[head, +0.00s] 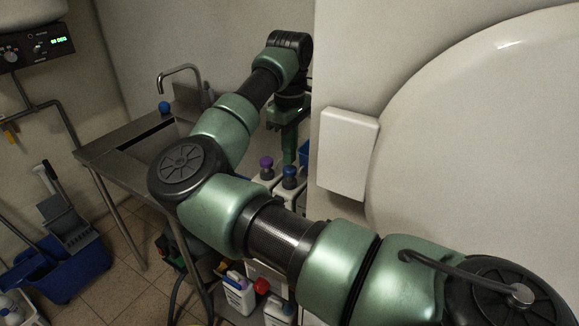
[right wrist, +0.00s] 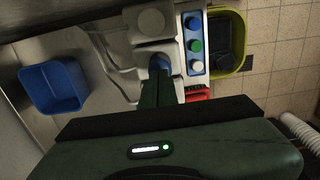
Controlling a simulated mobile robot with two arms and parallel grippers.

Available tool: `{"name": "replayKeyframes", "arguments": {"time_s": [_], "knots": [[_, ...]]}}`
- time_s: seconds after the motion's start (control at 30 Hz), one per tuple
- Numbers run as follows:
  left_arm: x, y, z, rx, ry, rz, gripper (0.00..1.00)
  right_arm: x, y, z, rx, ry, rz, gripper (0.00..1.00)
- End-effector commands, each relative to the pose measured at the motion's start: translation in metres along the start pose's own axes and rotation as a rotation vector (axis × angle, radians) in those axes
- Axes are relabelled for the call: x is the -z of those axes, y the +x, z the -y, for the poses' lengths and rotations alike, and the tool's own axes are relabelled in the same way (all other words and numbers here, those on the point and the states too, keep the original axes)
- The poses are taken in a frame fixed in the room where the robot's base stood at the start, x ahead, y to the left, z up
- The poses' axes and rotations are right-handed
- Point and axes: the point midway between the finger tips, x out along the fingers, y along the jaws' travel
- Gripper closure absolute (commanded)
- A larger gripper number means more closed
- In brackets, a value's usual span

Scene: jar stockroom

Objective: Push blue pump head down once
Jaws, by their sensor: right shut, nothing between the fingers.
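The blue pump head (head: 289,171) tops a pale container, below my right gripper (head: 289,158) in the head view. A purple pump head (head: 266,163) stands just left of it. The right gripper points down with its fingers shut and empty, its tips close above the blue pump head. In the right wrist view the blue pump head (right wrist: 158,62) shows just beyond the tips of the green fingers (right wrist: 158,80), which partly hide it. I cannot tell whether they touch. My left gripper is not in view.
In the right wrist view a blue bin (right wrist: 52,88) is at left, and a blue rack (right wrist: 195,69) with coloured caps and a yellow bin (right wrist: 241,52) are at right. In the head view a white wall box (head: 347,152) is right of the gripper and a steel sink (head: 125,150) left.

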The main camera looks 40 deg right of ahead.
Motion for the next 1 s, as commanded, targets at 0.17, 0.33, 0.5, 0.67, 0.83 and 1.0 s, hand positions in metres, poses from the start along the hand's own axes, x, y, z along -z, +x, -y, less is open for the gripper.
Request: {"name": "replayKeyframes", "arguments": {"time_s": [0.17, 0.33, 0.5, 0.67, 0.83, 1.0], "knots": [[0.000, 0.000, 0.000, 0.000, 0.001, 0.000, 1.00, 0.000, 0.000, 0.000, 0.000, 0.000, 0.000, 1.00], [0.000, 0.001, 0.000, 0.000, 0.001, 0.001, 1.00, 0.000, 0.001, 0.000, 0.000, 0.000, 0.000, 1.00], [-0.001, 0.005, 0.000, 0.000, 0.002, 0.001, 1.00, 0.000, 0.005, 0.000, 0.000, 0.000, 0.000, 1.00], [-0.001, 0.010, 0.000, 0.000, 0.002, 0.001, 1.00, 0.000, 0.011, 0.000, 0.000, 0.000, 0.000, 1.00], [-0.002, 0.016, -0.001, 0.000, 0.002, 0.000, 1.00, 0.000, 0.017, 0.000, 0.000, 0.000, 0.000, 1.00], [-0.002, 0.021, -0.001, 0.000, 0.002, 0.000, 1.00, 0.000, 0.023, 0.000, 0.000, 0.000, 0.000, 1.00]]}}
